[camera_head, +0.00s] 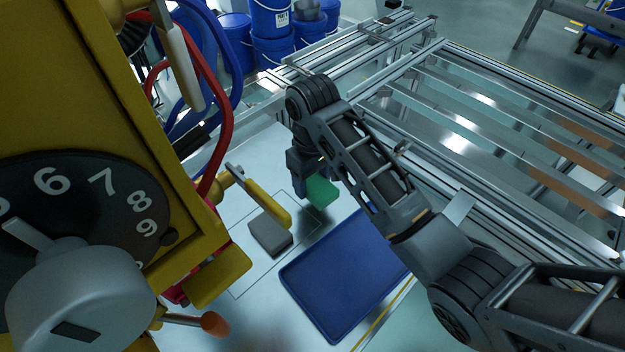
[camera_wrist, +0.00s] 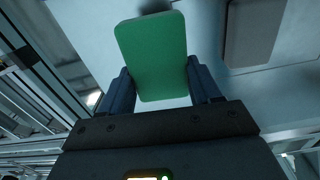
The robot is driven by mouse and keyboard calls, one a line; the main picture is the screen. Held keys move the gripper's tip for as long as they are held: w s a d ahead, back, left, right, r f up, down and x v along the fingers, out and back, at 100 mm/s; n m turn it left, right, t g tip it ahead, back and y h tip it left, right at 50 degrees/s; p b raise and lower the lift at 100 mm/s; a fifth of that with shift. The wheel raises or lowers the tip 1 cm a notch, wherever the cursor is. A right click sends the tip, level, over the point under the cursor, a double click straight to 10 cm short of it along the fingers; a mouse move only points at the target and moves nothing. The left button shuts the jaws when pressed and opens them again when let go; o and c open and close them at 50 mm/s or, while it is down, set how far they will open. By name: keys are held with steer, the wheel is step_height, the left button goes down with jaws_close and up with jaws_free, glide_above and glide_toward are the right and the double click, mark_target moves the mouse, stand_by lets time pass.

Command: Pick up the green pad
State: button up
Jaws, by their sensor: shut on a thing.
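The green pad (camera_wrist: 153,55) is a flat rounded block between the two fingers of my gripper (camera_wrist: 160,88) in the wrist view. My gripper is shut on it. In the head view the green pad (camera_head: 322,191) shows below my gripper (camera_head: 312,178), partly hidden by my arm. I cannot tell for sure whether the pad is touching the surface or lifted above it.
A grey pad (camera_head: 270,233) lies on the light panel to the left, also in the wrist view (camera_wrist: 254,32). A blue tray (camera_head: 345,275) lies in front. A yellow fixture with a numbered dial (camera_head: 85,210) and a yellow lever (camera_head: 262,200) stand left. Metal rails (camera_head: 480,120) run behind.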

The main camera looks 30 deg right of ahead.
steer(key=s+a+r+p, duration=0.4)
steer(key=s+r, duration=0.1)
steer(key=s, duration=0.3)
steer(key=shift+s+r+p, duration=0.35)
steer(key=shift+r, duration=0.05)
